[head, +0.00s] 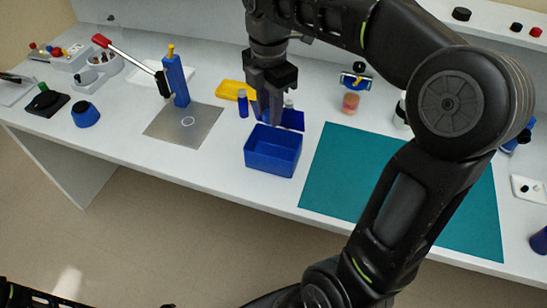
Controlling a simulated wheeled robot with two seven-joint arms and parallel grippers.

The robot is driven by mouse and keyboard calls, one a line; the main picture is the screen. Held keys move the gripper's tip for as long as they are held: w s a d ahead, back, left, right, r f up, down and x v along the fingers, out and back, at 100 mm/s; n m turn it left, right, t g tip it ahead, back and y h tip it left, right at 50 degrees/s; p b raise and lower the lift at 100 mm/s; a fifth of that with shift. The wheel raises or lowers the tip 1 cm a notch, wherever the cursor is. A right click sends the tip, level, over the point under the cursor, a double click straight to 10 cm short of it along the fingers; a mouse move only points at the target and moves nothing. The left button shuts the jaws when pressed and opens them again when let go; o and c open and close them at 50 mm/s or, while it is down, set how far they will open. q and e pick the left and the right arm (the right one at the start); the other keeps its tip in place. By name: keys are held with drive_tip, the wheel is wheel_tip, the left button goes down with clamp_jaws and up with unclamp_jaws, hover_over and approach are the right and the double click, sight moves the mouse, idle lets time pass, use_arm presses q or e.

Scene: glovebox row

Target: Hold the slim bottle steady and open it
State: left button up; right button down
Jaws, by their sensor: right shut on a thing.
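A slim blue bottle (243,103) stands upright on the white bench, just left of my right gripper and apart from it. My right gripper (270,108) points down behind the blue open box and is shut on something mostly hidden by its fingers. I cannot make out that thing's shape, or whether it is another bottle. A small grey-topped thing (289,103) shows just right of the fingers, partly hidden. My left gripper is not in view; only a dark part of my left arm shows at the bottom left.
A blue open box (272,160) stands in front of the gripper, and a yellow tray (232,90) lies behind. A grey plate (168,133) with a red-handled lever press (176,82) is left. A teal mat (335,180) lies right, partly under my arm.

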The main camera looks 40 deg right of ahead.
wheel_tip(320, 180, down, 6)
drive_tip(key=shift+f, duration=0.15)
idle(0.4)
wheel_tip(320, 180, down, 4)
drive_tip(key=shift+r, duration=0.15)
idle(0.3)
